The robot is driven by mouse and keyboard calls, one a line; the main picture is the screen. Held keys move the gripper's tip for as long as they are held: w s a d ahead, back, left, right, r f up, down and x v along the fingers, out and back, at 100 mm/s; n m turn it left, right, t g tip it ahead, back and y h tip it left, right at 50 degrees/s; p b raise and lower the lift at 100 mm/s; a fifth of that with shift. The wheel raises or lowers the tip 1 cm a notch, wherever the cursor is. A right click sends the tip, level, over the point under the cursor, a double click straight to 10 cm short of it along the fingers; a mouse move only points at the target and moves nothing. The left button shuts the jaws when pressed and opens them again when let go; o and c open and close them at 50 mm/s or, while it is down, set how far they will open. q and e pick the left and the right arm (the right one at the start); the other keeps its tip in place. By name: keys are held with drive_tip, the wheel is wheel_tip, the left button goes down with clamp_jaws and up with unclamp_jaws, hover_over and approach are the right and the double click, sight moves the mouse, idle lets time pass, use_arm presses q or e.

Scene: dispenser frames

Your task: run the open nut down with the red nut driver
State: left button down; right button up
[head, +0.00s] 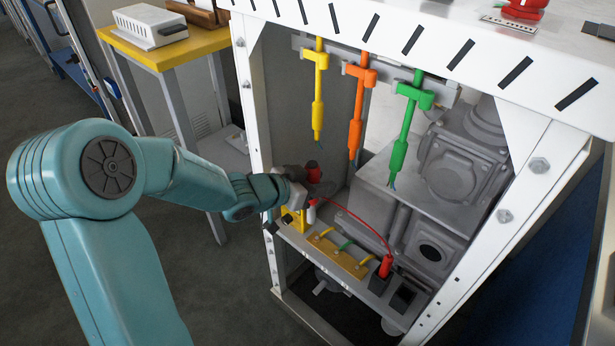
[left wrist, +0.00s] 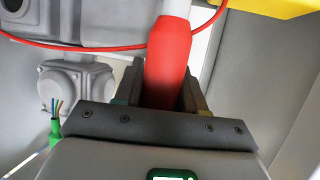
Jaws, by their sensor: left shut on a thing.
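My left gripper (head: 312,180) is shut on the red nut driver (head: 313,168), inside the left side of the white frame. In the left wrist view the driver's red handle (left wrist: 168,60) stands between the dark fingers and points up and away. Its far end meets a pale part near the top edge. In the head view the gripper and wrist hide much of the driver. A red cable (head: 350,214) runs from near the gripper to a red plug-like piece (head: 386,266). I cannot make out the open nut. My right gripper is not in view.
Yellow (head: 318,95), orange (head: 356,110) and green (head: 404,125) hanging pieces are clipped under the frame's top (head: 420,35). Grey machinery (head: 465,155) fills the back right. A yellow strip with short wires (head: 338,252) lies below the gripper. A yellow-topped table (head: 150,53) stands left.

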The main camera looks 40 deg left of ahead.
sight(315, 206)
use_arm(q)
drive_tip(key=shift+w+d+f+h+p, duration=0.1)
drive_tip(key=shift+w+d+h+p, duration=0.05)
drive_tip(key=shift+d, duration=0.3)
drive_tip(key=shift+w+d+h+p, duration=0.1)
drive_tip(key=shift+d+h+p, duration=0.05)
drive_tip(key=shift+d, duration=0.25)
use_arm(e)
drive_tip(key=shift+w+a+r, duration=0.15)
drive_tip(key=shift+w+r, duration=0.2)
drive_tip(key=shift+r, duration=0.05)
use_arm(q)
wheel_tip(315, 206, down, 6)
drive_tip(key=b, duration=0.4)
drive_tip(key=shift+r+b, duration=0.2)
drive_tip(key=shift+b, duration=0.15)
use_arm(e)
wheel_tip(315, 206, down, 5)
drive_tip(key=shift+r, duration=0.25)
use_arm(q)
drive_tip(key=shift+f, duration=0.3)
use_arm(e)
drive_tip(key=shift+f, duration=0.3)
use_arm(q)
drive_tip(key=shift+s+f, duration=0.15)
idle(1.5)
